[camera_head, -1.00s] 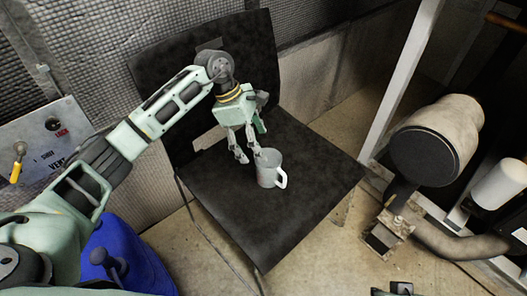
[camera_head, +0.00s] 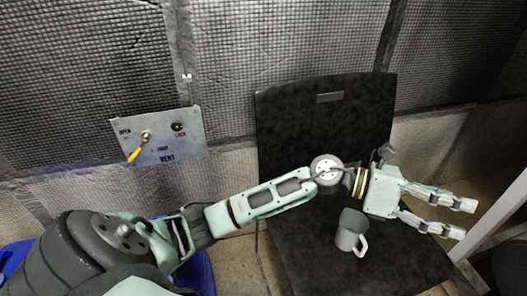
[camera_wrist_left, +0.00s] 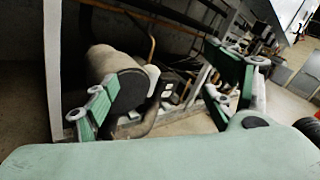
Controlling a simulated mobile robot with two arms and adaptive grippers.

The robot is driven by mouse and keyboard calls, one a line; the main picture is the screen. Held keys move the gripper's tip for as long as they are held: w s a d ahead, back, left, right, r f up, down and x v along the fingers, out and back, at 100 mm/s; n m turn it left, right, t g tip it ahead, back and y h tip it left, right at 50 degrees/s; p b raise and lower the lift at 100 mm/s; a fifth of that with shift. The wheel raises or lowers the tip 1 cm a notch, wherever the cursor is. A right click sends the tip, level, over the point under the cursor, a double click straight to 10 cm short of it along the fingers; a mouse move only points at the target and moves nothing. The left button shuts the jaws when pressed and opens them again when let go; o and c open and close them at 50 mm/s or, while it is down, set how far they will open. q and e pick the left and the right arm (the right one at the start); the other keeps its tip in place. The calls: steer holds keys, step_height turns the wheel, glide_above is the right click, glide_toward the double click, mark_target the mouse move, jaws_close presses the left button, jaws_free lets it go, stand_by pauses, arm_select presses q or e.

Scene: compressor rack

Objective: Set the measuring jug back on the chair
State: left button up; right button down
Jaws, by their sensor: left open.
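In the left wrist view the open fingers of my left gripper (camera_wrist_left: 168,90) frame no held object, and the jug does not show there. My right gripper is in neither view.
A grey panel (camera_head: 187,150) with a yellow-handled lever (camera_head: 137,149) is on the mesh wall at left. A blue container (camera_head: 198,272) is partly hidden under my left arm. The left wrist view shows a dark-ended cylinder (camera_wrist_left: 125,85) and pipework beyond the fingers.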

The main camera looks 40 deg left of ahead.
arm_select(q)
steer(key=w+a+r+n+t+y, duration=0.1)
steer(key=a+r+n+t+y, duration=0.15)
steer(key=a+n+t, duration=0.55)
steer(key=w+a+r+n+t+y, duration=0.15)
steer(key=n+t+y, duration=0.3)
steer(key=n, duration=0.65)
steer(key=s+a+f+n+g+y, duration=0.2)
steer(key=s+a+f+n+y, duration=0.2)
steer(key=a+f+n+y, duration=0.95)
steer(key=s+a+f+n+g+h, duration=0.1)
steer(key=s+f+n+g+h, duration=0.1)
steer(key=s+f+n+g, duration=0.75)
steer(key=s+f, duration=0.3)
steer(key=s, duration=0.5)
steer(key=s+d+f+n+g+h, duration=0.1)
steer(key=s+f+g, duration=0.2)
steer(key=s, duration=0.6)
step_height(320, 180, down, 2)
steer(key=shift+d+f, duration=0.1)
steer(key=shift+d, duration=0.2)
